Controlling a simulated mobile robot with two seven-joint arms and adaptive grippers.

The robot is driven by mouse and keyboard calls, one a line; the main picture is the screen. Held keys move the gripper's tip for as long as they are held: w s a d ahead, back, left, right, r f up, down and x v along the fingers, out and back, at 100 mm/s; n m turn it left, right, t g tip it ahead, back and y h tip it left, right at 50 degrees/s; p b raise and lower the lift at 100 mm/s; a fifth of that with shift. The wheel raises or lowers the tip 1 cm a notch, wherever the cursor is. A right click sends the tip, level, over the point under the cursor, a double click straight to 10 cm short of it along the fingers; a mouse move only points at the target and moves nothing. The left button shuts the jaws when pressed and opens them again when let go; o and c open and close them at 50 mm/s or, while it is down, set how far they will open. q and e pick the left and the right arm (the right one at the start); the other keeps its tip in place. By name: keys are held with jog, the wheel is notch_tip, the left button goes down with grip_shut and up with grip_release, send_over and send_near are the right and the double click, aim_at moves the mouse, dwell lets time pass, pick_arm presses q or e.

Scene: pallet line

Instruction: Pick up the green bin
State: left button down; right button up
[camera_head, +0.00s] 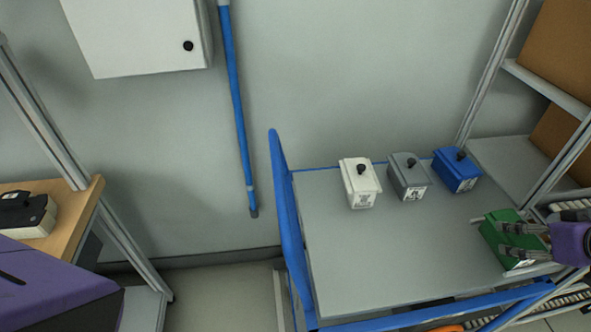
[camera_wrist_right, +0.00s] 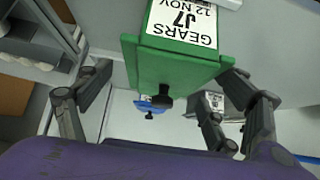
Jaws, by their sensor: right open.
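The green bin (camera_head: 496,243) sits at the right end of the grey cart top (camera_head: 410,255). It is partly covered by my right gripper (camera_head: 501,239), which comes in from the right edge. In the right wrist view the green bin (camera_wrist_right: 170,68) shows its label, "GEARS J7", and a black knob. There the fingers of my right gripper (camera_wrist_right: 165,95) are spread apart on either side of the bin. The right fingers look close to its edge; I cannot tell whether they touch. My left gripper is not in view.
A white bin (camera_head: 359,184), a grey bin (camera_head: 409,178) and a blue bin (camera_head: 457,171) stand in a row at the back of the cart. A blue rail (camera_head: 287,225) edges its left side. Metal shelving (camera_head: 515,155) stands right. The cart's front middle is clear.

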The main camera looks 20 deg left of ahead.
jog(key=shift+w+a+f, duration=0.2)
jog(key=shift+w+f, duration=0.1)
jog(key=shift+f, duration=0.15)
jog(key=c, duration=1.4)
jog(key=shift+r, duration=0.1)
jog(key=shift+c, duration=0.7)
